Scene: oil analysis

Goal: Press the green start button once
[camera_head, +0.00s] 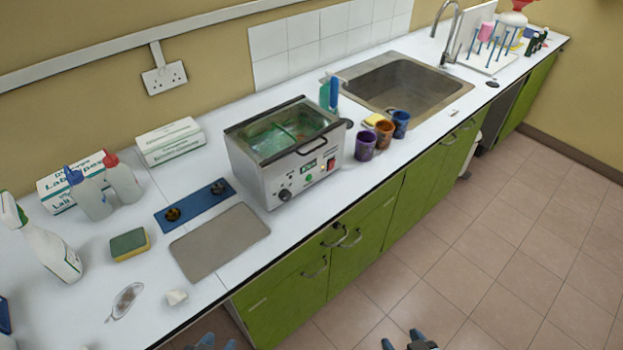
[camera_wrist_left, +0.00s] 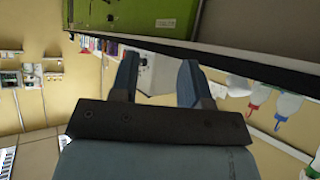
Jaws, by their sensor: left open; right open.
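A metal water bath (camera_head: 283,150) with a clear lid and black handle stands on the white counter. My left gripper (camera_head: 210,343) is at the bottom edge of the head view, in front of the counter and well away from the panel. In the left wrist view it (camera_wrist_left: 157,75) is open and empty. My right gripper (camera_head: 408,344) is open at the bottom edge, above the floor.
A grey mat (camera_head: 220,242) and a blue tray (camera_head: 194,205) lie left of the bath. Three cups, purple (camera_head: 365,147), brown (camera_head: 384,134) and blue (camera_head: 401,124), stand right of it before the sink (camera_head: 405,82). Bottles, boxes and a sponge (camera_head: 130,245) fill the left counter.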

